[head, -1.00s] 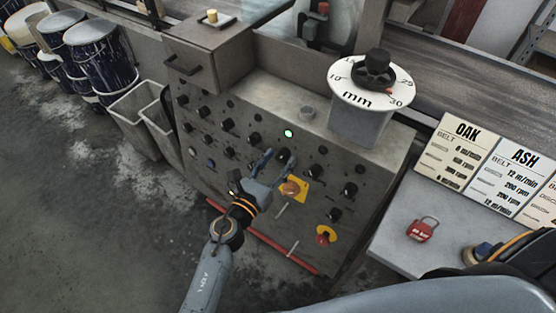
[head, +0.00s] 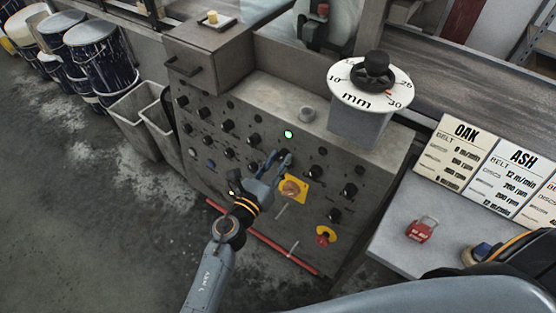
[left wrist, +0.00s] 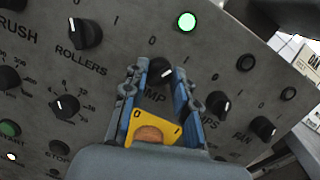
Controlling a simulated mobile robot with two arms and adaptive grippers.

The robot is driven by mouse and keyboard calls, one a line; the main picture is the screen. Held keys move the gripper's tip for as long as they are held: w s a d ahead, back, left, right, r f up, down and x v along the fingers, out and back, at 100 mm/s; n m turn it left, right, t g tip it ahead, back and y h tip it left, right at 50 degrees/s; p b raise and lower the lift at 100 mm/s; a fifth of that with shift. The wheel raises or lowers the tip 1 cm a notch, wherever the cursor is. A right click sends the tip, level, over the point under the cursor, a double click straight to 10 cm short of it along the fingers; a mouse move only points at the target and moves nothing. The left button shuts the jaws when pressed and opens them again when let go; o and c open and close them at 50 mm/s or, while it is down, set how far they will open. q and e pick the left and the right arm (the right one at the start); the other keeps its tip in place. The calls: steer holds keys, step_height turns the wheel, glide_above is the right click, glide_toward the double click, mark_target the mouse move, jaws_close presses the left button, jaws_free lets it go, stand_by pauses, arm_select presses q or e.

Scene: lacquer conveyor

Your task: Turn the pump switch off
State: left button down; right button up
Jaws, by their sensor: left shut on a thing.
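The pump switch (left wrist: 160,70) is a black knob on the grey control panel, with "0" and "I" marks above it and a partly covered label ending in "UMP" below. My left gripper (left wrist: 158,84) has its two blue-grey fingers on either side of this knob and is shut on it. In the head view my left gripper (head: 279,158) reaches the panel from the lower left, and its fingers hide most of the knob. I cannot tell clearly which mark the knob points to. A green lamp (left wrist: 187,22) above the switch is lit. My right gripper is not in view.
Other black knobs surround the switch, including the rollers knob (left wrist: 86,33) and the fan knob (left wrist: 263,128). A yellow plate with an orange-brown knob (head: 292,188) sits just below my fingers. A red emergency button (head: 325,236) is lower right. A red padlock (head: 422,229) lies on the side table.

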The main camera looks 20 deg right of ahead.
arm_select(q)
steer(key=n+p, duration=0.1)
steer(key=n, duration=0.1)
steer(key=n+y+p, duration=0.1)
steer(key=n, duration=0.1)
steer(key=n+p, duration=0.2)
steer(key=shift+r+t+y, duration=0.3)
steer(key=n+p, duration=0.2)
steer(key=n, duration=0.1)
steer(key=shift+n+y, duration=0.4)
steer(key=shift+n+p, duration=0.9)
steer(key=shift+n, duration=0.2)
steer(key=shift+f, duration=0.1)
steer(key=c, duration=1)
jaws_free()
steer(key=shift+c, duration=0.2)
steer(key=v, duration=1.2)
steer(key=shift+r, duration=0.3)
